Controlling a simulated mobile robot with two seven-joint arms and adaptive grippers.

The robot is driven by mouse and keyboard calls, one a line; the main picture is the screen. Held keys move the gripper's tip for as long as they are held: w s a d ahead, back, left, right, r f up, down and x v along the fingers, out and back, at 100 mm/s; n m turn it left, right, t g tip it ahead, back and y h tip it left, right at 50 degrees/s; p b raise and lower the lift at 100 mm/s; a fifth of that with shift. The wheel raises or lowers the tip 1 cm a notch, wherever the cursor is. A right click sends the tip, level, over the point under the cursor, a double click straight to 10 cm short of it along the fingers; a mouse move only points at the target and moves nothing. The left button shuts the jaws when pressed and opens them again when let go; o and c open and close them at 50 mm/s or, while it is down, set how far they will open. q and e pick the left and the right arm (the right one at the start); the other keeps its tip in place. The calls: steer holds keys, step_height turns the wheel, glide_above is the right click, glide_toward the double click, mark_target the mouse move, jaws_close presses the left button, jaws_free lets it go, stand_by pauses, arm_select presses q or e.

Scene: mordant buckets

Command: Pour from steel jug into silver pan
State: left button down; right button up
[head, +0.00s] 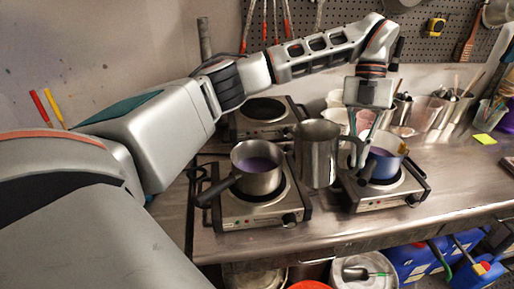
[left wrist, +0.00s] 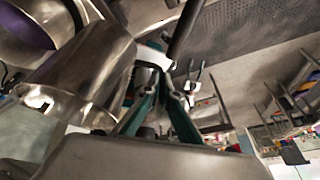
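The steel jug (head: 316,153) is held roughly upright just right of the silver pan (head: 257,172), in front of the gap between two hotplates. The pan sits on the front left hotplate with purple liquid in it and its dark handle toward the lower left. My left gripper (head: 357,143) is shut on the jug's handle, on the jug's right side. In the left wrist view the jug (left wrist: 85,75) lies beside the teal fingers (left wrist: 160,95), and part of the pan (left wrist: 28,28) shows at upper left. The jug's contents are hidden. My right gripper is out of view.
A blue pan (head: 383,164) stands on the right hotplate (head: 385,192), close to my left gripper. An empty hotplate (head: 264,112) is behind. Containers with utensils (head: 450,107) line the back right. The steel counter's front right (head: 460,190) is clear. Buckets and blue jerrycans stand below.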

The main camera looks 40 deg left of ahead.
arm_select(q)
steer(key=shift+w+d+r+y, duration=0.1)
steer(key=shift+d+r+y, duration=0.25)
steer(key=shift+y, duration=0.35)
step_height(320, 180, up, 6)
steer(key=shift+f, duration=0.1)
steer(key=shift+d, duration=0.1)
stand_by(0.3)
